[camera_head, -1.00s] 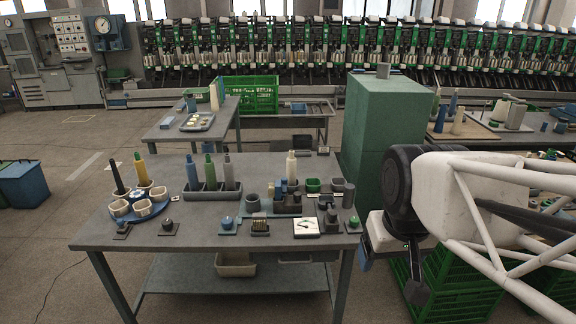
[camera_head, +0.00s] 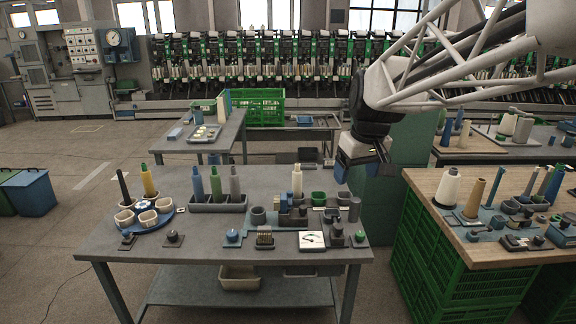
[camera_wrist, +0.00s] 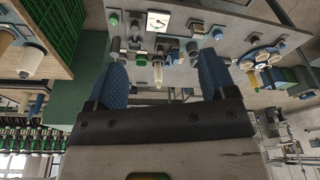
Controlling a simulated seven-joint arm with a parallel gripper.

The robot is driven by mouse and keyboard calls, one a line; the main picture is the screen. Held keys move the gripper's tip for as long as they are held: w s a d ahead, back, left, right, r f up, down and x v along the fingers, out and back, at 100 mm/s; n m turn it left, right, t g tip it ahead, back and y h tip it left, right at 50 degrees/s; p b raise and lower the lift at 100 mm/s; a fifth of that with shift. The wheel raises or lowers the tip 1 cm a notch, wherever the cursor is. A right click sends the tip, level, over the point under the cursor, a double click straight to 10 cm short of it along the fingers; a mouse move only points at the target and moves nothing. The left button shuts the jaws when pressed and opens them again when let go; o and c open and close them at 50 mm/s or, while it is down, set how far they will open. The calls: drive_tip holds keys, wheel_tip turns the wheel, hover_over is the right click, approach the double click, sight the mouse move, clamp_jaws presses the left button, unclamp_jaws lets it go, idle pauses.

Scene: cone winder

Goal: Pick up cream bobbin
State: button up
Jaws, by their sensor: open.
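A slim cream bobbin (camera_head: 297,180) stands upright among small fixtures at the back right of the grey table. It also shows in the wrist view (camera_wrist: 157,74), between my two fingers in the picture but apart from them. My gripper (camera_head: 364,170) is raised above and to the right of the bobbin, near the table's right end. Its blue-padded fingers are spread, with nothing held, as the wrist view also shows (camera_wrist: 161,66). The bobbin's base is partly hidden by the fixtures in front.
On the grey table (camera_head: 200,255), a rack (camera_head: 217,206) holds blue, green and grey bobbins left of the cream one. A blue round tray (camera_head: 150,226) holds cups. A green cabinet (camera_head: 385,215) stands behind my gripper. A wooden bench (camera_head: 430,185) with cones is at right.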

drive_tip(key=w+a+n, duration=0.2)
drive_tip(key=w, duration=1.3)
drive_tip(key=n+y, duration=0.2)
drive_tip(key=n, duration=0.5)
hover_over(298, 164)
drive_tip(key=s+d, duration=0.1)
drive_tip(key=d, duration=0.1)
drive_tip(key=shift+g, duration=0.4)
wheel_tip(298, 164, down, 20)
drive_tip(key=shift+a+f, duration=0.15)
drive_tip(key=shift+f, duration=0.05)
drive_tip(key=shift+w+a+f, duration=0.1)
drive_tip(key=shift+w+f, duration=0.15)
drive_tip(key=shift+w, duration=0.05)
drive_tip(key=shift+x, duration=1.3)
drive_tip(key=shift+x, duration=2.55)
